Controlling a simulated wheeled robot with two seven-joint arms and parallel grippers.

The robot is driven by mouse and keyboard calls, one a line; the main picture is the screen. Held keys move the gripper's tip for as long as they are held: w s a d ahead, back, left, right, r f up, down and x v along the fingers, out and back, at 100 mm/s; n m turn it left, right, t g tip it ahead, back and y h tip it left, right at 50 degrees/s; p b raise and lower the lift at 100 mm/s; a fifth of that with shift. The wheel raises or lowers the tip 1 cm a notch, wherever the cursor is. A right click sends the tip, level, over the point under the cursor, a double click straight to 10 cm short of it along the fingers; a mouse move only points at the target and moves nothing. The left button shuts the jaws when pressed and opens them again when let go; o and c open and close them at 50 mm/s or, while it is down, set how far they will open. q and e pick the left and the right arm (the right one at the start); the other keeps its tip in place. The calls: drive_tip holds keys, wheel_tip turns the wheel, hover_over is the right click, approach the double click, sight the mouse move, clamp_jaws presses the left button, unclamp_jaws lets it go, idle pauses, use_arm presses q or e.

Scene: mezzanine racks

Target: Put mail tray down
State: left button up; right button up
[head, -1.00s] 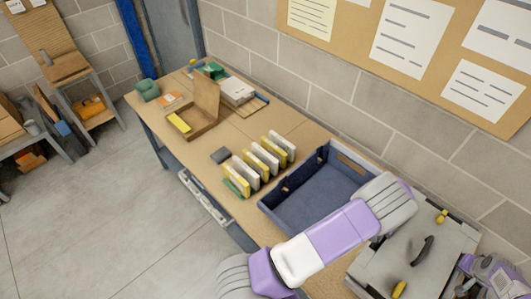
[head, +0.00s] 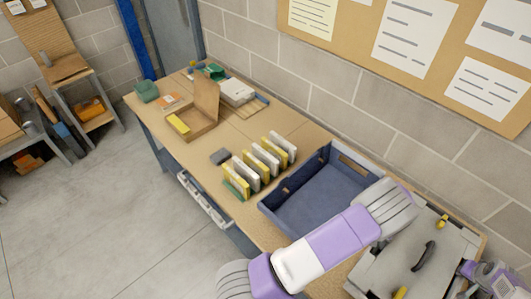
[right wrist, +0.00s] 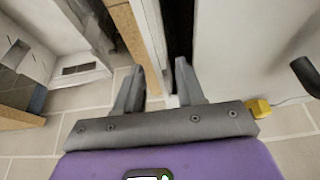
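The mail tray is a dark blue open tray (head: 272,215) on the wooden table (head: 222,142), in the middle right of the head view. It looks empty and level. A purple and white arm of mine crosses in front of its lower right side and hides that part. I cannot see the left gripper in either view. My right gripper shows in the right wrist view (right wrist: 160,76) with its two grey fingers apart and nothing clearly between them. In the head view the right arm is partly visible at the bottom right corner, beside a grey case.
The grey case (head: 398,256) with a dark handle and yellow latches lies right of the tray. A row of yellow and white upright items (head: 262,160) stands close left of it. A cardboard box (head: 203,115) sits farther back. A block wall runs behind the table.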

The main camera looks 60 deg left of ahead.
use_arm(q)
drive_tip(key=shift+d+r, duration=0.1)
use_arm(e)
drive_tip(key=shift+a, duration=0.15)
drive_tip(key=shift+r, duration=0.1)
use_arm(q)
wheel_tip(320, 180, up, 12)
drive_tip(key=a, duration=0.2)
drive_tip(key=shift+s+a+f, duration=0.2)
drive_tip(key=shift+a, duration=0.05)
use_arm(e)
drive_tip(key=v, duration=1.1)
drive_tip(key=shift+s+r, duration=0.2)
drive_tip(key=shift+r, duration=0.15)
use_arm(q)
drive_tip(key=shift+r, duration=0.1)
wheel_tip(320, 180, up, 8)
drive_tip(key=a+p, duration=0.1)
drive_tip(key=p, duration=0.4)
drive_tip(key=shift+s+a+p, duration=0.2)
drive_tip(key=shift+a+p, duration=0.05)
drive_tip(key=shift+p, duration=0.15)
use_arm(e)
wheel_tip(320, 180, up, 6)
drive_tip(key=shift+f, duration=0.1)
